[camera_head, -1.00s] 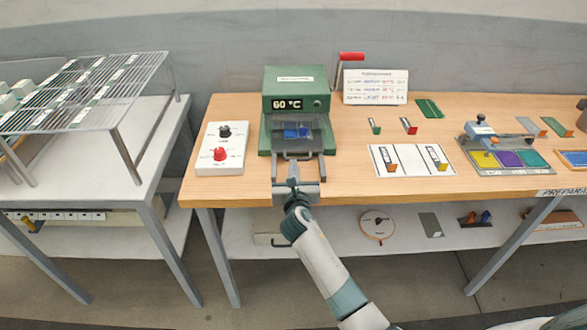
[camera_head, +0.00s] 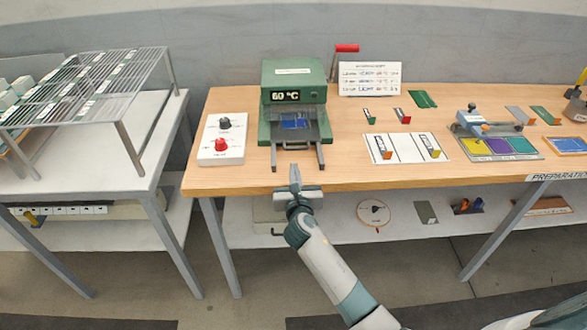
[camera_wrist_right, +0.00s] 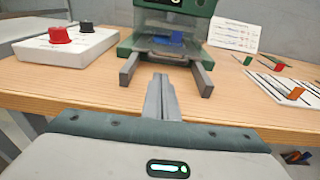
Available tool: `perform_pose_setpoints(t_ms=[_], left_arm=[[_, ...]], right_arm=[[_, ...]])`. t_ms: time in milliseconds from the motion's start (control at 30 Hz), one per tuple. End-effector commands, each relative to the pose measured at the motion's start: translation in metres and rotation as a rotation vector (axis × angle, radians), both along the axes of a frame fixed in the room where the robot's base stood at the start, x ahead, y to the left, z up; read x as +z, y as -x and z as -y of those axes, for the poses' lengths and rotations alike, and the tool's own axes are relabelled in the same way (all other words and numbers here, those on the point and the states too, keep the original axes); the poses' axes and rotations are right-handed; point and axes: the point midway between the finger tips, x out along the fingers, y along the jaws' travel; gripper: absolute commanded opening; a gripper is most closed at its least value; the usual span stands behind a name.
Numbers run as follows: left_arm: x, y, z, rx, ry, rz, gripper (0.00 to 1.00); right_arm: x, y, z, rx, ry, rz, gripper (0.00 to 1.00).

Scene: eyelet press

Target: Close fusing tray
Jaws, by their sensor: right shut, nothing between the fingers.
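The green press (camera_head: 292,76) stands on the wooden bench and its display reads 60 °C. Its grey fusing tray (camera_head: 296,137) lies low between two rails, with a blue piece (camera_head: 294,123) on it. The tray's back part is hidden under the press head. In the right wrist view the blue piece (camera_wrist_right: 168,40) sits under the press head, with the rails jutting toward me on both sides. My right gripper (camera_head: 295,168) is shut and empty, in front of the tray and apart from it. Its closed fingers (camera_wrist_right: 161,80) point at the gap between the rails. My left gripper is not in view.
A white control box (camera_head: 222,140) with a black and a red knob is left of the press. A white card mat (camera_head: 407,148) lies to the right, and a red-handled lever (camera_head: 346,48) rises behind. The bench front edge is under my gripper.

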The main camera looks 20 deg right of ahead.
Motion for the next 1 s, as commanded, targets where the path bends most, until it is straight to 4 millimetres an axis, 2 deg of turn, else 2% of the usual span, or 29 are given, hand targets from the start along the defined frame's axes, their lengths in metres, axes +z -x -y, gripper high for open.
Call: perform_pose_setpoints(t_ms=[500, 667, 1000], left_arm=[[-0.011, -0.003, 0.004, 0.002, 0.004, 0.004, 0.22], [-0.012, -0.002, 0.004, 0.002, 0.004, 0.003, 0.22], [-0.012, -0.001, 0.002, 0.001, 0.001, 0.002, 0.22]], right_arm=[[0.008, 0.064, -0.018, 0.001, -0.001, 0.0, 0.0], [0.009, 0.071, -0.019, 0.0, 0.0, -0.001, 0.0], [0.01, 0.071, -0.019, 0.0, 0.0, -0.001, 0.0]])
